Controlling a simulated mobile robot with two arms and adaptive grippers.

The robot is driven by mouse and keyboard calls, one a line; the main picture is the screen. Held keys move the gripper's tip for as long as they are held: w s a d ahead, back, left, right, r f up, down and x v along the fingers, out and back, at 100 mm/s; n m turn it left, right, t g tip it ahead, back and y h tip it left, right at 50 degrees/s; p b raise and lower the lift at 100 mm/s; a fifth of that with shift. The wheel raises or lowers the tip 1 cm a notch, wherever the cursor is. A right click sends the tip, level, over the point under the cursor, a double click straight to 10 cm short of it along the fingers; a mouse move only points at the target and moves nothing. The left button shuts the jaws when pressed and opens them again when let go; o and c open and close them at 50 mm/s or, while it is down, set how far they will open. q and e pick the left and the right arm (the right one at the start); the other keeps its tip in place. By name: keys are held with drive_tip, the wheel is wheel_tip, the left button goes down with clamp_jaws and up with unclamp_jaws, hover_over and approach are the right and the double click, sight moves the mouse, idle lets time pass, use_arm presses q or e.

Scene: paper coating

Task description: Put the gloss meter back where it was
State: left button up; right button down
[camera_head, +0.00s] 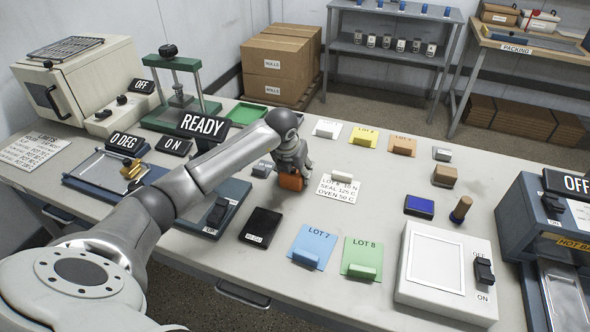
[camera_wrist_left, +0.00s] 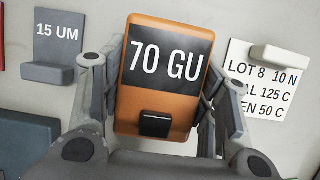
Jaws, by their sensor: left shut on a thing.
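The gloss meter (camera_head: 291,182) is an orange block with a dark display. In the left wrist view the gloss meter (camera_wrist_left: 165,75) reads 70 GU and has a black button near its lower end. My left gripper (camera_head: 292,176) is shut on it, with fingers along both sides in the wrist view (camera_wrist_left: 163,105). It is over the middle of the table (camera_head: 330,223), left of the white lot card (camera_head: 338,187). I cannot tell whether its base touches the table. A black pad (camera_head: 261,227) with a small label lies nearer the front. My right gripper is not in view.
A grey block marked 15 UM (camera_wrist_left: 50,73) stands left of the meter. Blue LOT 7 (camera_head: 312,246) and green LOT 8 (camera_head: 361,258) cards lie in front, beside a white switch box (camera_head: 446,270). Yellow (camera_head: 364,137) and orange (camera_head: 402,145) cards lie behind. Table between them is clear.

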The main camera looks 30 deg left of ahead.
use_arm(q)
drive_tip(key=o, duration=1.3)
drive_tip(key=shift+f, duration=0.1)
drive_tip(key=shift+o, duration=0.2)
drive_tip(key=shift+r, duration=0.3)
drive_tip(key=b+v, duration=0.1)
drive_tip(key=v, duration=1)
drive_tip(key=shift+s+r, duration=0.3)
drive_tip(key=shift+r, duration=0.05)
